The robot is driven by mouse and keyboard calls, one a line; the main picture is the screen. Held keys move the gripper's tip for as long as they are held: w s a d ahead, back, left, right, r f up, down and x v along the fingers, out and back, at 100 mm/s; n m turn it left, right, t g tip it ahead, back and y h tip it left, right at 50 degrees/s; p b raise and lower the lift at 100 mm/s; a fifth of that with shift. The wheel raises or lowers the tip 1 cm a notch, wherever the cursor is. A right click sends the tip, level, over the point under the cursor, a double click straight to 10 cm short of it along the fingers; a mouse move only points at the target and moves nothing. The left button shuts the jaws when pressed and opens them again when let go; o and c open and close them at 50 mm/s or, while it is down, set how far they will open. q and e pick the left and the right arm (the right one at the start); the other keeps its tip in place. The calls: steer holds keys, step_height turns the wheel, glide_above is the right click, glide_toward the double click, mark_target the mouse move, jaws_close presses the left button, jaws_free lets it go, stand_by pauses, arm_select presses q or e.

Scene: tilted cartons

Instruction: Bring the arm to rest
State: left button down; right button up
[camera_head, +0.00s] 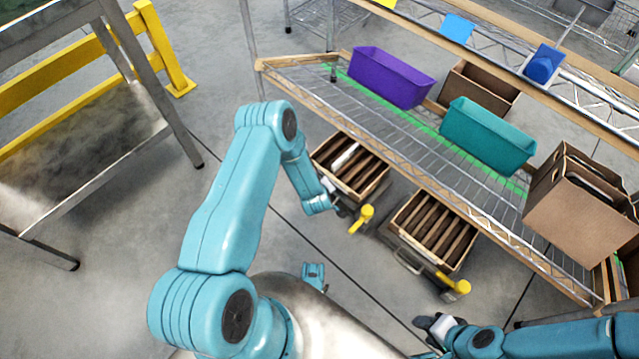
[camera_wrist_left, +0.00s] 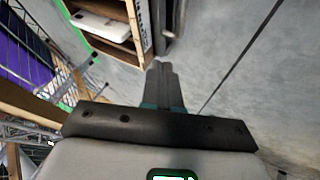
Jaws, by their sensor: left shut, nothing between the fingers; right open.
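My left arm rises from the bottom left and bends over. Its gripper (camera_head: 344,207) hangs near the lower wooden crate, in front of the wire shelf, small and partly hidden in the head view. In the left wrist view the two dark fingers of this gripper (camera_wrist_left: 164,82) lie together with nothing between them. My right arm enters from the bottom right. Its gripper (camera_head: 430,322) is open, low above the floor at the bottom of the head view, with nothing seen in it.
A wire shelf (camera_head: 405,145) holds a purple bin (camera_head: 392,78), a teal bin (camera_head: 488,137) and tilted brown cartons (camera_head: 580,215). Slatted wooden crates (camera_head: 350,170) (camera_head: 437,230) sit low beneath it. A metal table (camera_head: 90,150) stands left; floor between is clear.

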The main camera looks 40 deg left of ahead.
arm_select(q)
steer(key=shift+s+d+r, duration=0.2)
steer(key=shift+s+r, duration=0.1)
steer(key=shift+r, duration=0.15)
